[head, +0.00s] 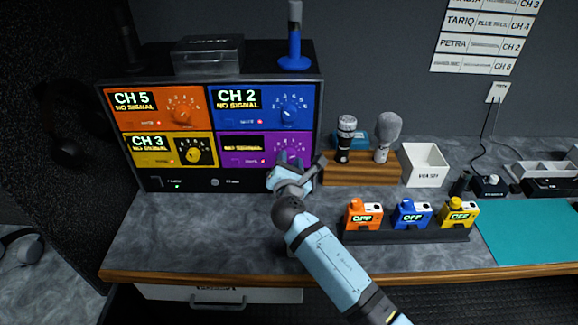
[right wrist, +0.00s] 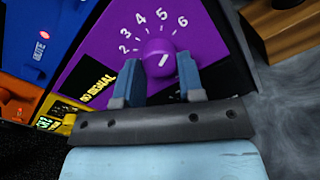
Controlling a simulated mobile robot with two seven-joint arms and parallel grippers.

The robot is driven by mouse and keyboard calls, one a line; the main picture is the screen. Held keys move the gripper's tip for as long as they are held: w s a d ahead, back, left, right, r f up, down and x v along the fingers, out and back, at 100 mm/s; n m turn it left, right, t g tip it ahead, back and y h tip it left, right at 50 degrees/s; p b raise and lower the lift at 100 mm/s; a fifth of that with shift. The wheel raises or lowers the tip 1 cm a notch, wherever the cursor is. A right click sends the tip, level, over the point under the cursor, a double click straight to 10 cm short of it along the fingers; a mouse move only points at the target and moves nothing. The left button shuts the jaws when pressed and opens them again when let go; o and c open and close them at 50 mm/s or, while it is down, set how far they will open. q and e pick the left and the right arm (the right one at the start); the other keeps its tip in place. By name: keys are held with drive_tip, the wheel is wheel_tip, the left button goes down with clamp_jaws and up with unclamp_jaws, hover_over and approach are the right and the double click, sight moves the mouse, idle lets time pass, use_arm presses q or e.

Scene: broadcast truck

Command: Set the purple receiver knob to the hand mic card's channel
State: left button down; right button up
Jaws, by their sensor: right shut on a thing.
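The purple receiver (head: 235,148) is the lower right panel of the rack in the head view. My right gripper (head: 291,166) is in front of its knob and partly covers it there. In the right wrist view, the right gripper's fingers (right wrist: 161,80) are shut on the purple knob (right wrist: 159,54), one on each side. Digits 2 to 6 show around the knob, and its white mark slants up to the right. The purple display (right wrist: 97,85) reads NO SIGNAL; its channel is not readable. Wall cards (head: 485,38) list CH 3, CH 4, CH 2 and CH 6; the bottom card's name is too small to read. My left gripper is not in view.
Orange (head: 155,107), blue (head: 262,106) and yellow (head: 167,150) receivers adjoin the purple one. A wooden stand (head: 362,176) with two microphones is close right of my gripper. Several coloured packs stand on a dark rack (head: 408,235). The left desktop is clear.

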drive_tip(key=shift+m, duration=0.5)
drive_tip(key=shift+m+b, duration=0.35)
drive_tip(key=shift+m, duration=0.05)
drive_tip(key=o, duration=0.9)
